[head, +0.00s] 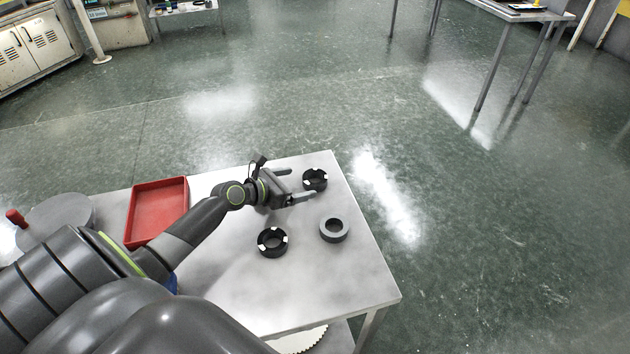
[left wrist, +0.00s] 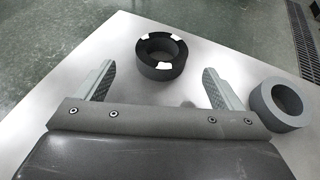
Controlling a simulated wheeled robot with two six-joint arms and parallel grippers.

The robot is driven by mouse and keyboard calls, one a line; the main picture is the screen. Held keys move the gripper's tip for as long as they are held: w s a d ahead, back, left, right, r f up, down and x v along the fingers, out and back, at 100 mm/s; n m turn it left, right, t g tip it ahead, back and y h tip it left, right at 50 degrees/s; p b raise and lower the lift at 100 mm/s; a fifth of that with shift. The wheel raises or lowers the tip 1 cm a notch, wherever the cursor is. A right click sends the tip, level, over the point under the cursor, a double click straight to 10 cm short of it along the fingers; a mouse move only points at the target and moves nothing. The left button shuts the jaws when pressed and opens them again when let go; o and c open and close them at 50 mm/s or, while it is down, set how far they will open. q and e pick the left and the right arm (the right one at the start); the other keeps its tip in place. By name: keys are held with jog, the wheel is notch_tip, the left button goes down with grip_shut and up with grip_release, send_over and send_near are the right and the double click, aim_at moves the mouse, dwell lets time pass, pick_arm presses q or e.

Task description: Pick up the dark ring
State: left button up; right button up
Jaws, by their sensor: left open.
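A black ring with white patches (head: 315,171) lies on the table near its far right corner; it also shows in the left wrist view (left wrist: 146,68). My left gripper (head: 300,183) is open and empty, with its fingers pointing at this ring. In the left wrist view the ring sits just ahead of the fingertips (left wrist: 157,72), between their lines and apart from them. A second black ring with white patches (head: 268,249) lies nearer me. A plain grey ring (head: 334,238) lies right of it; it also shows in the left wrist view (left wrist: 273,120), right of the right finger.
The pale table (head: 340,285) has free room at its front right. A red tray (head: 158,238) lies left of my arm. A round grey plate (head: 75,209) with a red-handled thing (head: 15,217) is at far left. The table's right edge is close to the rings.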

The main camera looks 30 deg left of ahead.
aim_at(320, 177)
pick_arm(q)
jog(key=x, duration=0.5)
jog(key=shift+w+d, duration=0.2)
jog(key=shift+w, duration=0.15)
jog(key=shift+r, duration=0.1)
jog(key=c, duration=1.1)
jog(key=shift+c, duration=0.5)
jog(key=shift+r, duration=0.1)
